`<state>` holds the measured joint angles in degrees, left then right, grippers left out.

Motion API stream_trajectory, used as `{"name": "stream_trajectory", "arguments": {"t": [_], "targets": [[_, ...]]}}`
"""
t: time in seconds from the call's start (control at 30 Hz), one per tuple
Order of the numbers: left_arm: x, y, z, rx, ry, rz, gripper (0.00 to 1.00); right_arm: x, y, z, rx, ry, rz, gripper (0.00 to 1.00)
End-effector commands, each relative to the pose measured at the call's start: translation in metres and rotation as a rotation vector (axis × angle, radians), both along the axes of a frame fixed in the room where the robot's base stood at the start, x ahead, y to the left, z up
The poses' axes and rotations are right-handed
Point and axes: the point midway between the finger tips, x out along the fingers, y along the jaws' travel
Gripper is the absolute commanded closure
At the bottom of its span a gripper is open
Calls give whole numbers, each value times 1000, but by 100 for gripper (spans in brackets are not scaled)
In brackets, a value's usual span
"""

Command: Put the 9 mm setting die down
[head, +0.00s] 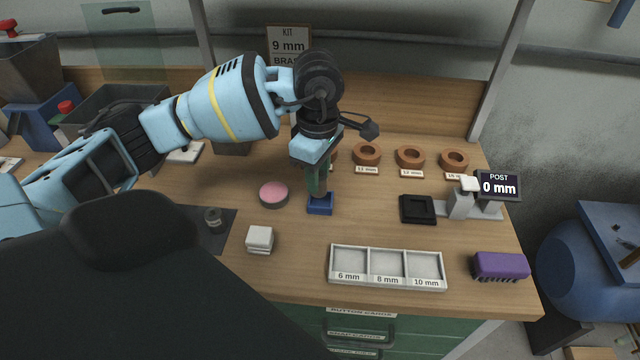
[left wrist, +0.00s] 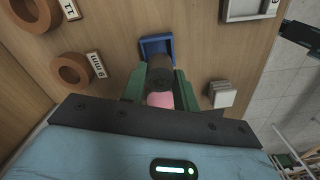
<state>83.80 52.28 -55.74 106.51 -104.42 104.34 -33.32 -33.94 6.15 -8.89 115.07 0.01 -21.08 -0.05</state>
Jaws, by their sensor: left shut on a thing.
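My left gripper (head: 316,186) points down with its green fingers shut on a dark grey cylinder, the setting die (left wrist: 160,72). The die is upright, directly over a small blue square holder (head: 320,209). The holder also shows in the left wrist view (left wrist: 146,45), just beyond the die. The die's lower end is at or just above the holder; I cannot tell whether it touches. No size mark is readable on the die. A brown ring labelled 9 mm (left wrist: 72,70) lies left in the left wrist view.
A pink disc (head: 273,194) lies left of the holder and a white block stack (head: 260,238) in front-left. Brown rings (head: 410,157) stand behind. A black square base (head: 417,209), a labelled three-part tray (head: 387,284) and a purple brush (head: 500,266) are to the right.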

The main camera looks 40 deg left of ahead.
Motion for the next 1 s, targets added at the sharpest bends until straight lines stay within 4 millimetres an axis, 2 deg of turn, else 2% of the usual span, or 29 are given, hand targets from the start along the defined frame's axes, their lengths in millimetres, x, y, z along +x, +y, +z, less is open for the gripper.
{"name": "stream_trajectory", "arguments": {"t": [0.03,0.2,0.3,0.7,0.73,0.87,1.0], "targets": [[5,-4,1,-2,-2,-2,100,0,0,1,0,0,0,64],[3,-2,-24,0,1,-1,100,1,0,4,-1,-3,0,64],[3,-2,-33,0,-1,-1,100,1,-1,4,-1,-4,1,64],[3,-2,-39,-1,-1,-1,100,-2,-1,1,-2,3,0,64],[3,-2,-39,0,-1,-1,66,-1,-1,1,-2,2,0,64],[3,-2,-38,0,-1,-1,49,-1,-1,2,-2,1,0,64],[3,-2,-38,0,-1,-1,48,-1,-1,2,-2,1,0,64]]}}
